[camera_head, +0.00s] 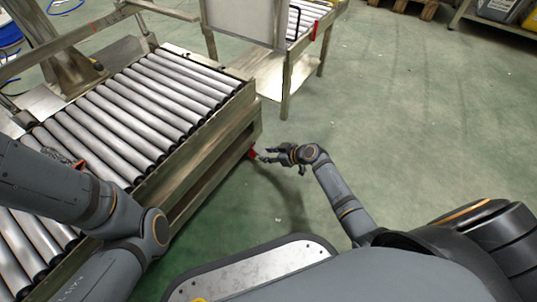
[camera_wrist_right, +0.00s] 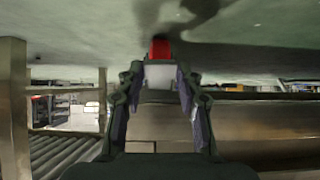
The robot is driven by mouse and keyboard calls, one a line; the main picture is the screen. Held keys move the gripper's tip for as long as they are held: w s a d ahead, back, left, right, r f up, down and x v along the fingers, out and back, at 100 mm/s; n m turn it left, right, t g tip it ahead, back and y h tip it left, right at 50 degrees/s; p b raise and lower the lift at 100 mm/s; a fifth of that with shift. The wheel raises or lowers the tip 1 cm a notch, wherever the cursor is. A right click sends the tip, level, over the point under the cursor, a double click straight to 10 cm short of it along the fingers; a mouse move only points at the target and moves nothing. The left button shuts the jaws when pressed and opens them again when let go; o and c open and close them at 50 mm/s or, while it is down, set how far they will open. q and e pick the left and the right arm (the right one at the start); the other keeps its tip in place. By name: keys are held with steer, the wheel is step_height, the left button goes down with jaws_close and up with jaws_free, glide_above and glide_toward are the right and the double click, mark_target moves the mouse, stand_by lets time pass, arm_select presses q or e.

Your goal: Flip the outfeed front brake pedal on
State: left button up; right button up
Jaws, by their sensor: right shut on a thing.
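A small red brake pedal (camera_head: 252,153) sticks out low at the near right corner of the roller conveyor (camera_head: 203,172). In the right wrist view the red pedal (camera_wrist_right: 160,48) shows at the far end of the jaws, between the fingertips. My right gripper (camera_head: 267,155) is low beside that corner, pointing at the conveyor, and is shut on the pedal. In the right wrist view its two fingers (camera_wrist_right: 160,76) stand apart, one on each side of the red piece. My left arm reaches over the rollers, and its gripper is outside the picture.
A second conveyor stand with a pale panel (camera_head: 245,20) and metal legs (camera_head: 286,95) stands behind. Green floor is open to the right (camera_head: 400,120). Grey bins (camera_head: 497,8) sit on a rack at the top right. Metal conveyor framing (camera_wrist_right: 250,130) lies close to the right gripper.

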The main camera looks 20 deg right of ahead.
steer(key=o, duration=1.1)
steer(key=shift+o, duration=0.2)
steer(key=shift+s+d+r, duration=0.2)
steer(key=shift+s+d, duration=0.05)
steer(key=shift+s, duration=0.05)
steer(key=v, duration=1.1)
steer(key=shift+r, duration=0.15)
